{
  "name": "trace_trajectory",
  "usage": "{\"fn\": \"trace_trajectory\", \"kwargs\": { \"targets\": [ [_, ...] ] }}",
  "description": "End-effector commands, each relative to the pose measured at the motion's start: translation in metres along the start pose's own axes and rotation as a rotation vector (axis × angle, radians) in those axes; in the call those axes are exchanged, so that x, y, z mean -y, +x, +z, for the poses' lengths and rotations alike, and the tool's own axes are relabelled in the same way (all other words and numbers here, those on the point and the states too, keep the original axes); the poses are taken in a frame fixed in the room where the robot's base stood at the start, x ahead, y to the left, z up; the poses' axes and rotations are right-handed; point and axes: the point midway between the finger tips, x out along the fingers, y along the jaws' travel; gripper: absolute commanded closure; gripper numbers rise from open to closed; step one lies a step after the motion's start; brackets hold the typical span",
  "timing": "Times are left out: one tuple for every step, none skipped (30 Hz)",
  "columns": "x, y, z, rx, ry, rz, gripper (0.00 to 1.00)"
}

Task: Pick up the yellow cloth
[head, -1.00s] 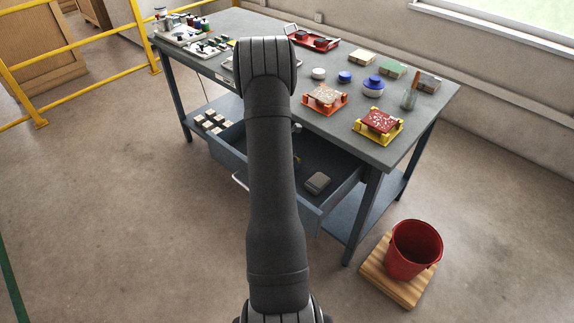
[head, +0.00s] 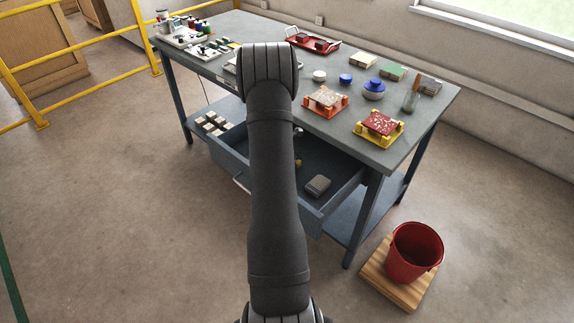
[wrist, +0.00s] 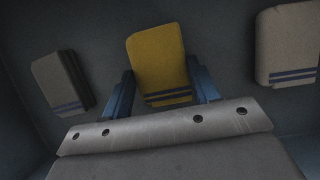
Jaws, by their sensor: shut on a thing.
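The yellow cloth (wrist: 158,58) is a folded pad with dark stripes near its lower end. In the wrist view it sits between the two blue fingers of my gripper (wrist: 160,80), which is shut on its sides. In the head view my arm hides most of the gripper. Only a small yellow patch (head: 298,163) shows beside the arm, over the open drawer. I cannot tell whether the cloth is clear of the drawer floor.
Grey striped cloths lie left (wrist: 62,80) and right (wrist: 288,45) of the gripper in the wrist view. The open drawer (head: 345,192) has walls around them. The workbench top (head: 300,125) above holds tile stands and pots.

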Motion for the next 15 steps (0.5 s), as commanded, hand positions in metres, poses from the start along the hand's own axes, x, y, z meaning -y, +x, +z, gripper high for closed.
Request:
{"fn": "trace_trajectory", "kwargs": {
  "targets": [
    [0.0,-0.003,0.002,0.001,0.001,0.001,0.66],
    [0.0,-0.005,0.002,0.001,0.001,0.001,0.66],
    [0.0,-0.008,0.004,0.001,0.001,0.001,0.66],
    [0.0,-0.011,0.005,0.001,0.0,0.001,0.66],
    [0.0,-0.014,0.006,0.002,0.0,0.002,0.66],
    [-0.001,-0.019,0.009,0.002,0.001,0.003,0.66],
    [-0.001,-0.024,0.011,0.003,0.002,0.003,0.66],
    [-0.001,-0.028,0.012,0.002,0.001,0.002,0.66],
    [-0.001,-0.036,0.016,0.003,0.001,0.003,0.66],
    [0.003,-0.04,0.018,0.002,0.003,0.002,0.66],
    [0.012,-0.042,0.021,0.001,0.004,0.0,0.66],
    [0.022,-0.046,0.024,0.001,0.005,-0.001,0.66],
    [0.028,-0.05,0.026,0.001,0.005,-0.001,0.66],
    [0.036,-0.053,0.029,0.001,0.005,-0.001,0.66],
    [0.044,-0.058,0.032,0.001,0.005,0.0,0.66]
  ]
}}
